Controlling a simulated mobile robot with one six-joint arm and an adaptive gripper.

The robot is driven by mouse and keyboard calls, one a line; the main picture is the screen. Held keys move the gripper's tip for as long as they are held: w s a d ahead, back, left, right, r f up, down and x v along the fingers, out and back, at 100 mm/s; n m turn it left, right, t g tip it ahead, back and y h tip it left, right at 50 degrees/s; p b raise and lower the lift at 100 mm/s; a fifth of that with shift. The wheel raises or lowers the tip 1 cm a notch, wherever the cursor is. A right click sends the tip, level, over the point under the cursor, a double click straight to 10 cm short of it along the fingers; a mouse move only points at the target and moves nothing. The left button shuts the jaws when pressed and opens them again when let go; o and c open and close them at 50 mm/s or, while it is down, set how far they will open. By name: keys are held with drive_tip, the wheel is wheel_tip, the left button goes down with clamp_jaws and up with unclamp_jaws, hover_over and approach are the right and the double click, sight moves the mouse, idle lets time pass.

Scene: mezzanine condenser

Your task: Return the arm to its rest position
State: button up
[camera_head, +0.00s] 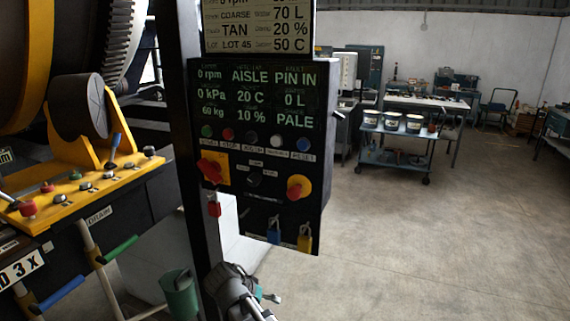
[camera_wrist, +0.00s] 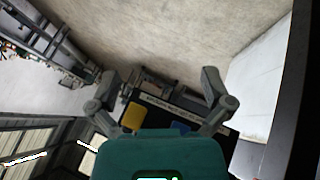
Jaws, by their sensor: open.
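My gripper (camera_wrist: 160,85) shows in the wrist view with its two grey fingers spread wide and nothing between them. Beyond and between the fingers is the dark lower part of the control panel, with a yellow padlock (camera_wrist: 133,117) and a blue padlock (camera_wrist: 180,127). In the head view, part of my grey arm shows at the bottom, below the control panel (camera_head: 262,150). A little teal shows beside it; the fingers are not clear there. The panel has a lit readout, a row of buttons, a red switch (camera_head: 212,168) and a yellow-and-red knob (camera_head: 298,187).
A yellow console (camera_head: 85,190) with levers and knobs stands at the left by a large drum machine. A dark post (camera_head: 180,110) stands beside the panel. A blue cart (camera_head: 400,150) with tubs is at the back. The concrete floor (camera_head: 450,240) at the right is clear.

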drive_tip(key=s+d+f+n+g+y, duration=0.1)
drive_tip(key=s+d+f+g+y, duration=0.1)
drive_tip(key=d, duration=0.9)
drive_tip(key=s+d+f+n+g+y, duration=0.1)
drive_tip(key=s+d+g+y, duration=0.1)
drive_tip(key=d, duration=0.9)
drive_tip(key=shift+s+d+f+y, duration=0.25)
drive_tip(key=shift+s+f+y, duration=0.15)
drive_tip(key=shift+y, duration=0.7)
idle(1.5)
